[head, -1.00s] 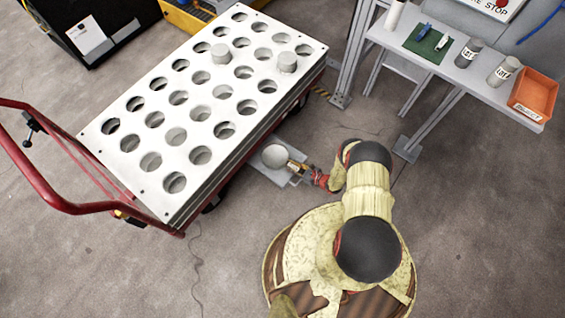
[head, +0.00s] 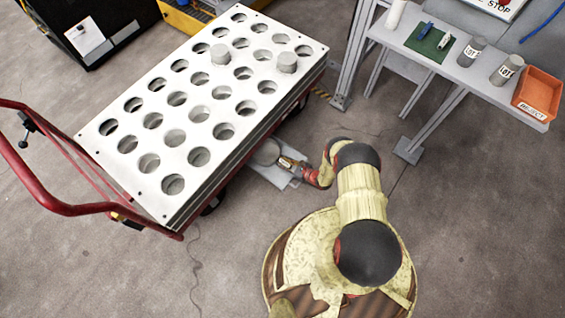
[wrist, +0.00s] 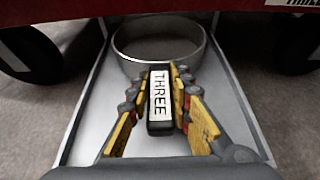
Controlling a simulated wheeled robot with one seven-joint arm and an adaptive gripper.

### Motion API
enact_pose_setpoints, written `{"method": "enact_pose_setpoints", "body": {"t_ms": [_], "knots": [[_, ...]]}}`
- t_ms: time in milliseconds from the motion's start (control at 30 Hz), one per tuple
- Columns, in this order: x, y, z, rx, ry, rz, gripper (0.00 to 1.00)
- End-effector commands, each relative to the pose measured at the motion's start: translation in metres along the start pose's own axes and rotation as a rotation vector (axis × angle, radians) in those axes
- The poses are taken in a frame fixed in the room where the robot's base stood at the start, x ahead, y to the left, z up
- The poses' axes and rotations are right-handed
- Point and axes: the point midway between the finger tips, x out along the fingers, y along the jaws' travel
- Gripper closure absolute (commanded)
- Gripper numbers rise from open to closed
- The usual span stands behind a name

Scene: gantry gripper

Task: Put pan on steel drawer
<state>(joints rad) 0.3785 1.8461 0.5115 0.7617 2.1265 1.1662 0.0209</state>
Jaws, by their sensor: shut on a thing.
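The pan (wrist: 160,50) is a round, shallow grey metal dish with a dark handle bearing a white label that reads THREE. My gripper (wrist: 160,78) is shut on that handle, with yellow-padded fingers on both sides. In the head view my gripper (head: 293,165) is low beside the cart, and the pan (head: 266,152) is partly hidden by the cart's edge. The steel drawer (wrist: 88,128) is a flat grey tray with low side walls; it also shows in the head view (head: 270,174). The pan is over its far part; I cannot tell whether it touches the bottom.
A red cart (head: 45,205) carries a white perforated plate (head: 150,118) with two grey cylinders on top. In the wrist view its red frame (wrist: 60,20) and wheels bound the far end. A grey bench (head: 460,75) with an orange bin (head: 540,92) stands at right.

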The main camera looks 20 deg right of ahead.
Motion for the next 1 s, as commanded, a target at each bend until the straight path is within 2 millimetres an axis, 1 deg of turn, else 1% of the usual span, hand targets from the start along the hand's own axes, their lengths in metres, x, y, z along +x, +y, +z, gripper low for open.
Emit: {"method": "enact_pose_setpoints", "body": {"t_ms": [33,333,600,733,867,1000], "knots": [[0.0,0.0,-0.002,0.0,0.0,0.0,0.79],[0.0,0.0,-0.001,0.0,0.0,0.0,0.62],[0.0,0.0,-0.001,0.0,0.0,0.0,0.61],[-0.001,0.0,0.003,0.0,0.0,0.0,0.61],[-0.021,0.0,0.003,0.004,0.002,-0.002,0.61],[-0.051,-0.002,0.004,0.005,0.002,-0.005,0.61]]}}
